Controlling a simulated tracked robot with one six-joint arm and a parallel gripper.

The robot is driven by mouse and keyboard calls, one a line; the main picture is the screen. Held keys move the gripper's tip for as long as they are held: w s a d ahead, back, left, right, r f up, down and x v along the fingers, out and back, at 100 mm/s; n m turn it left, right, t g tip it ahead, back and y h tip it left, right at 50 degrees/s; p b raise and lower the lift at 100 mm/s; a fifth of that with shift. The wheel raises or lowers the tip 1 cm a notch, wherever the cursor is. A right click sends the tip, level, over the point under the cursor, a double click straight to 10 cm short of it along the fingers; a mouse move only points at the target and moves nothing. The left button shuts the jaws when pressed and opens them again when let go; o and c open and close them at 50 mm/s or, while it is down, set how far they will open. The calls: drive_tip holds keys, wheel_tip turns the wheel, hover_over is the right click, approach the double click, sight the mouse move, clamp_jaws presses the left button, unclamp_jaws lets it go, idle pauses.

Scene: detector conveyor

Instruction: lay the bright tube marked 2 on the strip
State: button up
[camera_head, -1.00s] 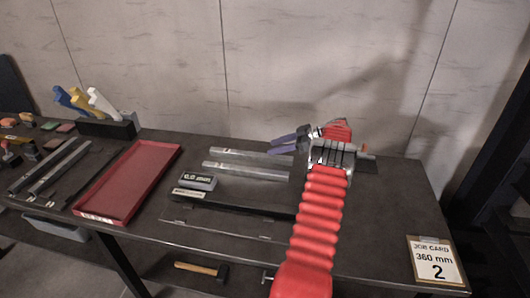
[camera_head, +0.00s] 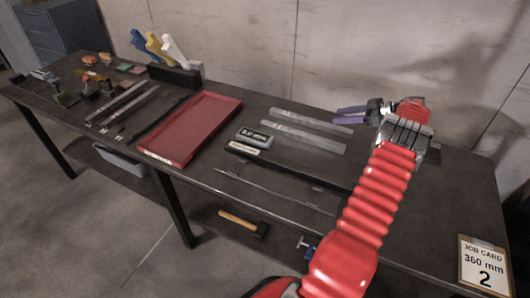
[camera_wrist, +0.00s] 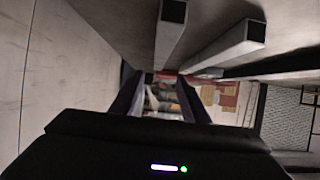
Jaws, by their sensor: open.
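Two bright metal tubes lie side by side on the dark bench, the rear one (camera_head: 311,122) and the front one (camera_head: 302,137). Their marks are too small to read, so I cannot tell which is marked 2. In the wrist view two square tube ends, one (camera_wrist: 173,12) and another (camera_wrist: 255,31), show near the top. A long dark strip (camera_head: 290,168) with a white label at its left end lies in front of the tubes. My gripper (camera_head: 348,114) is open and empty, beside the tubes' right ends. Its purple fingers (camera_wrist: 158,95) also show in the wrist view.
A red tray (camera_head: 192,127) lies left of the tubes. A small display block (camera_head: 254,138) sits between them. Darker bars (camera_head: 122,103) lie further left. A job card (camera_head: 484,266) reading 360 mm, 2 is at the right front corner. A wall stands behind the bench.

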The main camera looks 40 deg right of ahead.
drive_tip(key=w+a+r+t+h, duration=0.2)
drive_tip(key=w+a+r+h, duration=0.15)
drive_tip(key=w+r, duration=0.8)
drive_tip(key=w+a+r+t+h, duration=0.2)
drive_tip(key=w+a+r, duration=0.2)
drive_tip(key=w+r, duration=0.7)
drive_tip(key=w+a+r+m+h, duration=0.2)
drive_tip(key=a+r+m+h, duration=0.3)
drive_tip(key=a+r, duration=1.05)
drive_tip(key=s+a+f+m+g+h, duration=0.1)
drive_tip(key=s+a+g, duration=0.1)
drive_tip(key=s+a, duration=0.45)
drive_tip(key=s+a+f+m+g, duration=0.1)
drive_tip(key=s+a+f+g, duration=0.15)
drive_tip(key=a, duration=0.75)
drive_tip(key=s+a+f+g+y, duration=0.2)
drive_tip(key=s+a+f, duration=0.3)
drive_tip(key=s+a, duration=0.3)
drive_tip(key=s+a+f+n+g+y, duration=0.1)
drive_tip(key=s+a+f+y, duration=0.1)
drive_tip(key=s+a+f, duration=0.4)
drive_tip(key=s+a+f+n+g+y, duration=0.1)
drive_tip(key=s+a+f+g+y, duration=0.1)
drive_tip(key=s+a+f, duration=0.4)
drive_tip(key=s+a, duration=0.5)
drive_tip(key=s, duration=0.2)
drive_tip(key=shift+s+a+f+g, duration=0.2)
drive_tip(key=shift+a+g, duration=0.05)
drive_tip(key=shift+g, duration=0.1)
drive_tip(key=shift+y, duration=0.25)
